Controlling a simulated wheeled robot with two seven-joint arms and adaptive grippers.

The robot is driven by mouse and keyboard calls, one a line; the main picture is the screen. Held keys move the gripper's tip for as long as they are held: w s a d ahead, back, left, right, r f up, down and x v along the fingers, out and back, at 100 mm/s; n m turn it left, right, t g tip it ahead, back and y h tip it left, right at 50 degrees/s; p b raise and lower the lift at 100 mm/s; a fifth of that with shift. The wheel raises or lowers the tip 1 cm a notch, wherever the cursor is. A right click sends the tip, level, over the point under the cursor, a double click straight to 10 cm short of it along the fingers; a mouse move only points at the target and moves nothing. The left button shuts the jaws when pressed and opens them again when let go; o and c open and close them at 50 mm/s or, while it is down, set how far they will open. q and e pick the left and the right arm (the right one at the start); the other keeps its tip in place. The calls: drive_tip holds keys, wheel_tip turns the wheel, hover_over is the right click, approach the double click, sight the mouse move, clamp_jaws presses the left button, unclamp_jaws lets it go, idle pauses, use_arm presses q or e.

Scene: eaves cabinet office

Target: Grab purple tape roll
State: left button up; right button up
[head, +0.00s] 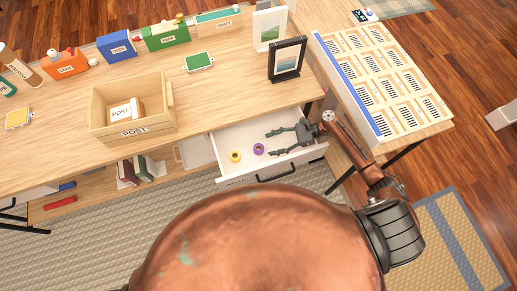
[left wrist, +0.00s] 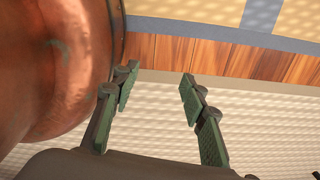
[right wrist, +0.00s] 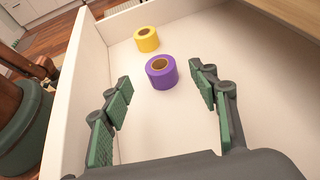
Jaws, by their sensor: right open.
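The purple tape roll (head: 258,149) lies in the open white drawer (head: 292,164), beside a yellow tape roll (head: 235,156). In the right wrist view the purple tape roll (right wrist: 161,73) rests flat on the drawer floor, just ahead of my right gripper (right wrist: 160,85) and roughly centred between its fingers, with the yellow roll (right wrist: 147,40) beyond it. My right gripper (head: 272,142) is open and empty, inside the drawer area to the right of the purple roll. My left gripper (left wrist: 157,84) is open and empty over the rug in the left wrist view; it is hidden in the head view.
Drawer walls (right wrist: 83,90) stand close around my right gripper. A sorting board (head: 385,80) lies on the right-hand desk.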

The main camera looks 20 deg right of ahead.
sight(258, 148)
drive_tip(key=x, duration=0.6)
drive_tip(key=shift+a+b, duration=0.3)
drive_tip(key=shift+b, duration=0.05)
drive_tip(key=shift+w+a+f, duration=0.1)
drive_tip(key=shift+a+f, duration=0.05)
drive_tip(key=shift+a, duration=0.05)
use_arm(q)
drive_tip(key=shift+f, duration=0.4)
use_arm(e)
drive_tip(key=shift+c, duration=0.6)
drive_tip(key=c, duration=1)
use_arm(q)
drive_tip(key=shift+w, duration=0.1)
use_arm(e)
drive_tip(key=shift+c, duration=0.2)
